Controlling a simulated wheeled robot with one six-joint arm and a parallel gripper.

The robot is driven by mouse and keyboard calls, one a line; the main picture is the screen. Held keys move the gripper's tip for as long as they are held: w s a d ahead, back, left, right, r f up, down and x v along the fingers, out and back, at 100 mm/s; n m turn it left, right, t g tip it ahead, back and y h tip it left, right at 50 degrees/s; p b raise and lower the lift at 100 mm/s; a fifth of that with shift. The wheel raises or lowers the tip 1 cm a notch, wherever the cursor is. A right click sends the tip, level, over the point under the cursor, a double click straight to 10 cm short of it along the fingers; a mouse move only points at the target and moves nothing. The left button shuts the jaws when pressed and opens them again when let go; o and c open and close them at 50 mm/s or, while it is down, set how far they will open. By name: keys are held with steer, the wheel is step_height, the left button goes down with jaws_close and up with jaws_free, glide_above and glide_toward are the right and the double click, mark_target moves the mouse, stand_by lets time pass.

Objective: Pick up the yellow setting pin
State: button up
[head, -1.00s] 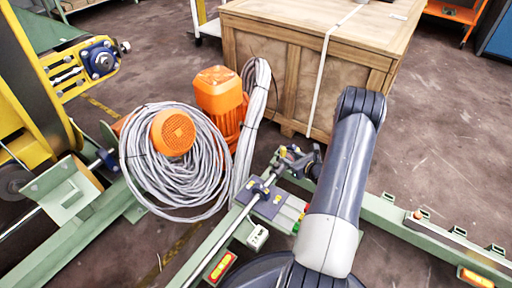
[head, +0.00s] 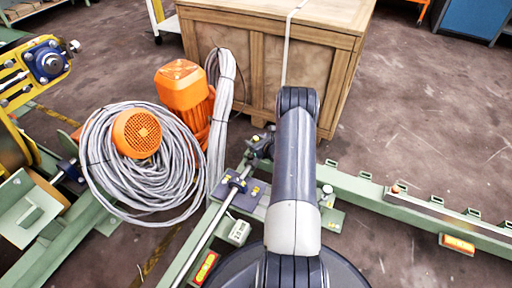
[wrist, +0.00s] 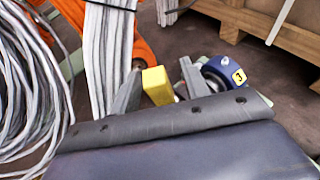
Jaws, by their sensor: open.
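In the wrist view a yellow block-shaped piece (wrist: 158,86), which looks like the setting pin, stands between the two grey fingers of my gripper (wrist: 160,68). The fingers are apart, with the left one close to the yellow piece and a wider gap on the right. Its lower part is hidden by the dark edge of my wrist. In the head view my gripper (head: 262,144) is small and dark, beyond the end of the metal rod and partly hidden by my arm. The pin is too small to make out surely there.
A blue round part (wrist: 225,74) with a yellow "3" label sits just right of the fingers. A grey cable coil (head: 105,165) and orange motors (head: 183,88) stand left. A wooden crate (head: 345,50) is behind. A green rail (head: 365,190) runs right over open floor.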

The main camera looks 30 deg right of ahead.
steer(key=shift+w+f, duration=0.15)
steer(key=shift+w, duration=0.35)
jaws_close()
